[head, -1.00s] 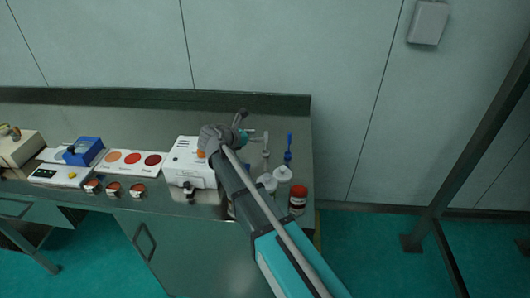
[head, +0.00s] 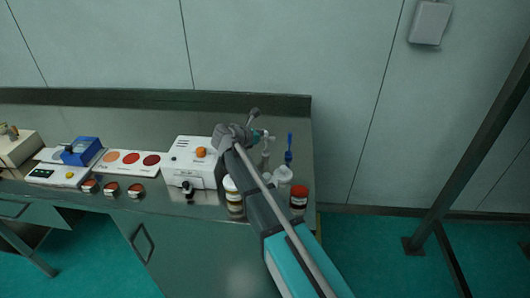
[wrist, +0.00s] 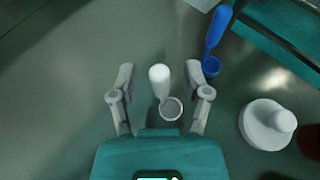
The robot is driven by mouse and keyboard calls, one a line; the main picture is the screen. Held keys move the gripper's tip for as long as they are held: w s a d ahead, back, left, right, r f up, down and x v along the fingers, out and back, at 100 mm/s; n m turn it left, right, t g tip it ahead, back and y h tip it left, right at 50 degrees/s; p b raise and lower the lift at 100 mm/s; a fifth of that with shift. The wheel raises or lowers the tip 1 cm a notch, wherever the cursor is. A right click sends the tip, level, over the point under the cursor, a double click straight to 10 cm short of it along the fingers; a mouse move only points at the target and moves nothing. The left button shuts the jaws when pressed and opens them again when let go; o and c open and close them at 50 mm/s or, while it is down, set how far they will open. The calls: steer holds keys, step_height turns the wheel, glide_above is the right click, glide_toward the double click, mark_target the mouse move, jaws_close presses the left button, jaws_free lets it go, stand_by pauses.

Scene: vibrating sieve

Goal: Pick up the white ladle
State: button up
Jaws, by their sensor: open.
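The white ladle (wrist: 160,78) shows in the wrist view, with its pale handle up and its round grey cup (wrist: 171,108) nearer my gripper. In the head view the ladle (head: 265,157) is a small pale shape just right of the arm's end, partly hidden. My gripper (wrist: 159,75) is open, with one finger on each side of the ladle and gaps between fingers and ladle. I cannot tell how far above the ladle the fingers are.
A blue ladle (wrist: 217,32) stands to the right, close to the right finger. White bottles (head: 282,175) and a red-capped jar (head: 298,199) stand near the counter's right end. A white machine with an orange knob (head: 200,152) stands to the left.

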steer(key=shift+c, duration=0.2)
jaws_close()
stand_by(0.3)
